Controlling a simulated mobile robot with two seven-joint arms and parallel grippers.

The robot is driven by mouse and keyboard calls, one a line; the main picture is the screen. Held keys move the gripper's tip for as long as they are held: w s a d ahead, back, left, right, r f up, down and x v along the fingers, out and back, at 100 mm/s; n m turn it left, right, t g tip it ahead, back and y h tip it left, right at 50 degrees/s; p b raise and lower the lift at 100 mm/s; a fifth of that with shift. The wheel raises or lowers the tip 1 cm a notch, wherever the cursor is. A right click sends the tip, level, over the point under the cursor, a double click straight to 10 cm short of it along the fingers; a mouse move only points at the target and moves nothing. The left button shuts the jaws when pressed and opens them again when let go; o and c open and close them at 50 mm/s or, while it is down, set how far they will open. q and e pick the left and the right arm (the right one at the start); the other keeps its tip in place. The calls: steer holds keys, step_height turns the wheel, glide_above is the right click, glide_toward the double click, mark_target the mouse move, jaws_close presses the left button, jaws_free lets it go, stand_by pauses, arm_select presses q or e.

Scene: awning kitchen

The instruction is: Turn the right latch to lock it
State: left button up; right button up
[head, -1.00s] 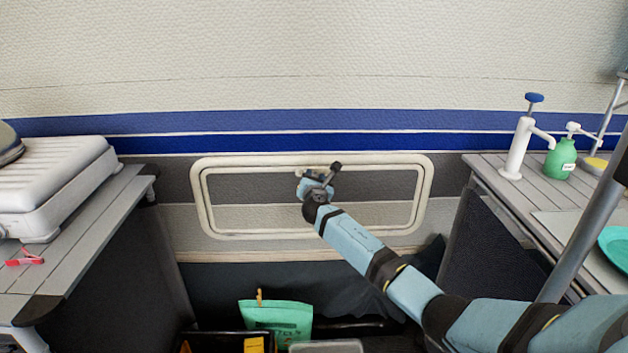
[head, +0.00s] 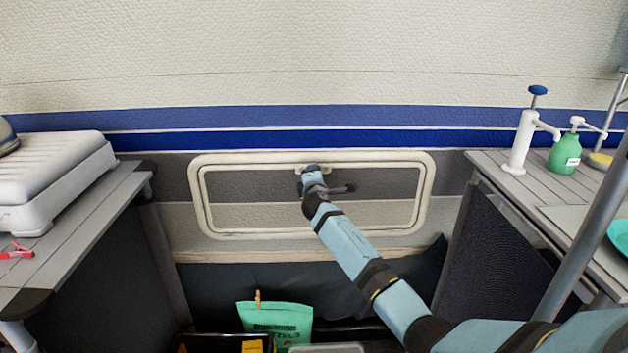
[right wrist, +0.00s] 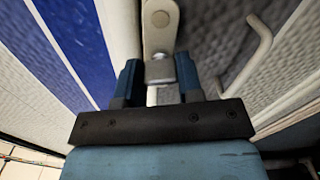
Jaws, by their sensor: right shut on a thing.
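The hatch (head: 431,190) is a cream-framed panel low on the striped wall, in the middle of the head view. My right gripper (head: 312,169) is at the middle of its top edge and mostly hides the latch there. In the right wrist view the latch (right wrist: 160,20) is a pale plate with a round screw head and a metal end. The two blue fingers of my right gripper (right wrist: 158,72) are shut on that metal end, one on each side. My left gripper is in neither view.
A grey counter (head: 84,228) with a white appliance (head: 55,170) stands at left. A second counter (head: 500,180) at right holds a white pump (head: 518,145) and a green bottle (head: 564,156). A green bag (head: 275,318) stands in a container below the hatch.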

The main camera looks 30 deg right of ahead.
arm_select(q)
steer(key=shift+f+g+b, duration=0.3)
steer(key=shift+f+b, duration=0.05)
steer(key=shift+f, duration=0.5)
arm_select(e)
steer(key=shift+m, duration=1.1)
steer(key=shift+r, duration=0.1)
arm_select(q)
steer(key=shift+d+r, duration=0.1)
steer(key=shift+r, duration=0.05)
arm_select(e)
steer(key=o, duration=0.9)
steer(key=shift+o, duration=0.2)
arm_select(q)
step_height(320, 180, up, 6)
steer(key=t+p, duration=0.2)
steer(key=p, duration=0.2)
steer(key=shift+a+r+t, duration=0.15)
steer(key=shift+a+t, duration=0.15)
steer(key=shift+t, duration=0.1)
arm_select(e)
steer(key=v, duration=1.3)
steer(key=shift+s, duration=0.4)
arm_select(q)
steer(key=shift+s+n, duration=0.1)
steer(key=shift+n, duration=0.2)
arm_select(e)
steer(key=shift+a, duration=0.15)
